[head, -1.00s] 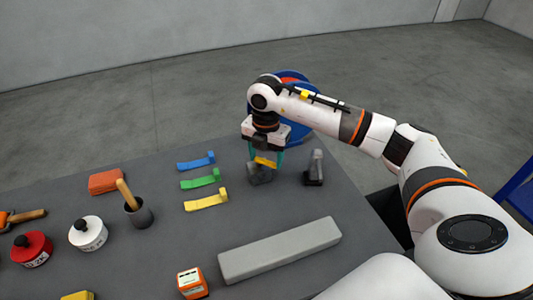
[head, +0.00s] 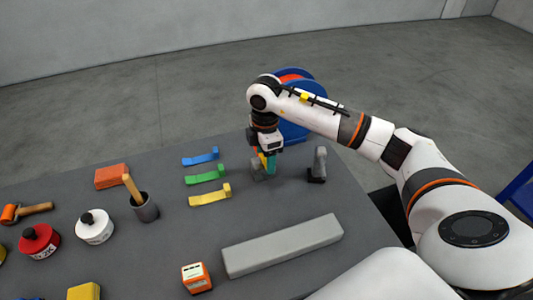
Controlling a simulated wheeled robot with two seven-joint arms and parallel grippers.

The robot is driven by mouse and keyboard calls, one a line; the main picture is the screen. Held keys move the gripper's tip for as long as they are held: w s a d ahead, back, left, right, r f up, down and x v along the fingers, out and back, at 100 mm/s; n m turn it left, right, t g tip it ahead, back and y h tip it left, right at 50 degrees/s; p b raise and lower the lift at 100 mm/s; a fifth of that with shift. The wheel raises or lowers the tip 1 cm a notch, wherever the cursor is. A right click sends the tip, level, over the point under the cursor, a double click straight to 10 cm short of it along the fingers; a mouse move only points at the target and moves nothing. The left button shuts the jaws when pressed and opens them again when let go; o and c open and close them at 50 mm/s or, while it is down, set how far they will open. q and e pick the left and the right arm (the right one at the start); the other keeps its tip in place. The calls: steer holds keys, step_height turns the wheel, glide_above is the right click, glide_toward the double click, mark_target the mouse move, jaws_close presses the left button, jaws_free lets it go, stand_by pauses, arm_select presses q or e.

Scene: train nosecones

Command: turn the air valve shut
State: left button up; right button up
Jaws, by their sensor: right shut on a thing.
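The air valve is a grey block (head: 257,173) near the far right part of the grey table, with a yellow handle (head: 263,157) on top. My left gripper is out of view.
A grey upright fitting (head: 319,165) stands just right of the valve. Blue (head: 202,157), green (head: 205,175) and yellow (head: 211,195) hooked pieces lie to the left. A long grey bar (head: 283,245) lies nearer. Blue reels (head: 296,122) stand behind my right wrist.

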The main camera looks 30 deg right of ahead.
mark_target(265, 160)
steer(key=shift+r+m, duration=0.1)
steer(key=shift+m, duration=0.2)
steer(key=o, duration=1)
steer(key=shift+w+r, duration=0.1)
steer(key=shift+r, duration=0.4)
steer(key=shift+r+b, duration=0.9)
steer(key=shift+r, duration=4.6)
